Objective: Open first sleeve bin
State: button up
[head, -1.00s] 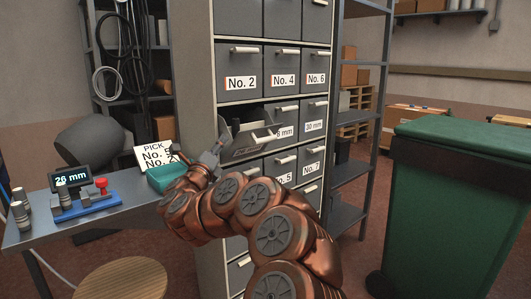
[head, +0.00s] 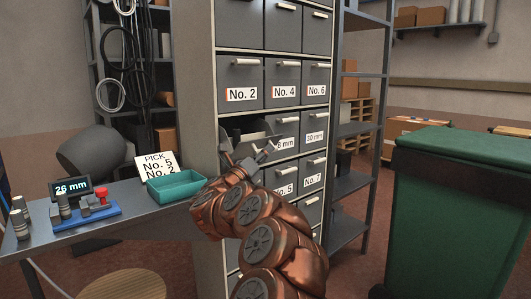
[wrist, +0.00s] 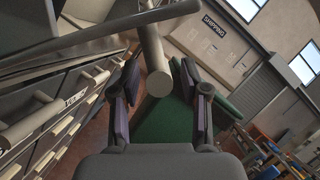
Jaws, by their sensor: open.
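In the cabinet's left column, below the No. 2 drawer (head: 240,76), a grey bin (head: 244,129) stands partly pulled out with its dark inside showing. Its label is hidden. My gripper (head: 252,153) is open in front of it and covers much of its front. In the wrist view a pale round bar, which looks like a handle (wrist: 159,82), lies between the open fingers; I cannot tell whether they touch it. Bins marked "8 mm", partly covered, and 30 mm (head: 314,137) are shut to the right. A display (head: 73,188) reads 26 mm.
A side table (head: 150,207) at left holds a teal tray (head: 175,187), a card (head: 156,166) reading PICK No. 5 No. 2, and a blue fixture (head: 86,215). A green wheeled bin (head: 445,215) stands at right. A stool (head: 130,280) is at front left.

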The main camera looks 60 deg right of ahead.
jog(key=shift+d+r, duration=0.25)
jog(key=shift+d, duration=0.45)
grip_shut()
